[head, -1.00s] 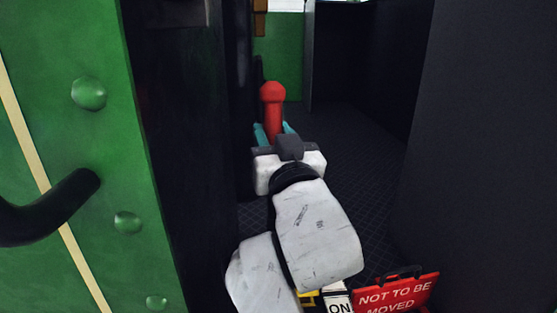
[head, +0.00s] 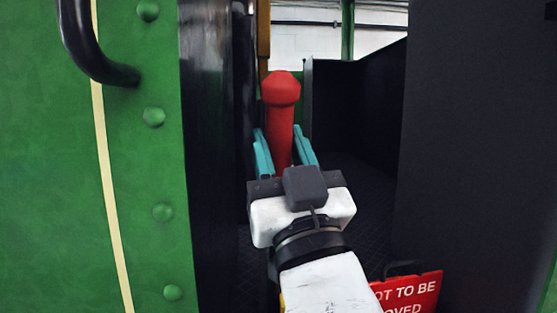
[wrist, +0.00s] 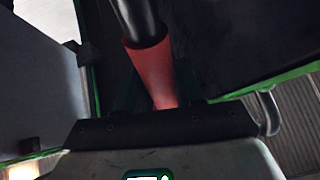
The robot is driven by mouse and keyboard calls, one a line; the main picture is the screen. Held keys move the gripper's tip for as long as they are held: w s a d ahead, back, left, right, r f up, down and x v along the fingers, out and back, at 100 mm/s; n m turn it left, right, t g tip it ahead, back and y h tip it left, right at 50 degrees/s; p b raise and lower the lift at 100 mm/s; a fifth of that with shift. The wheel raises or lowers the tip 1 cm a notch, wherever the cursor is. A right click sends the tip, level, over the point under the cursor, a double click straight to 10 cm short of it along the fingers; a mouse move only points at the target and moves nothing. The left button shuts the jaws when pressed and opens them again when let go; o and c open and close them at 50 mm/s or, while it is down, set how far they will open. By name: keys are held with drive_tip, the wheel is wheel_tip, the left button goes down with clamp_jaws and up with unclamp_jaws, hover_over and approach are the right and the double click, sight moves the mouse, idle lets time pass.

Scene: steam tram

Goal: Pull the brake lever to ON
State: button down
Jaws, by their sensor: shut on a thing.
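The brake lever's red handle (head: 281,115) stands upright in the head view, with a rounded knob on top. My gripper (head: 284,150) has its teal fingers on both sides of the handle below the knob and is shut on it. In the wrist view the red grip (wrist: 150,65) meets a black shaft (wrist: 137,18) and runs down behind the gripper body. The fingertips are dark and hard to make out there. The lever's lower part is hidden behind my gripper in the head view, and no ON mark shows now.
A green riveted panel (head: 145,190) with a black handrail (head: 85,45) stands on the left. A dark wall (head: 460,150) closes the right side. A red sign (head: 412,292), partly hidden, is at the lower right. Dark patterned floor (head: 375,215) lies beyond my gripper.

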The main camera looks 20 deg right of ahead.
drive_tip(key=shift+s+a+f, duration=0.1)
drive_tip(key=shift+s+f, duration=0.2)
drive_tip(key=c, duration=1.1)
unclamp_jaws()
drive_tip(key=shift+o, duration=0.7)
drive_tip(key=shift+s+a+r, duration=0.1)
drive_tip(key=shift+s, duration=0.05)
drive_tip(key=shift+o, duration=0.9)
drive_tip(key=b+v, duration=0.3)
drive_tip(key=v, duration=0.7)
drive_tip(key=shift+s+f, duration=0.2)
drive_tip(key=shift+f, duration=0.1)
drive_tip(key=shift+f, duration=0.1)
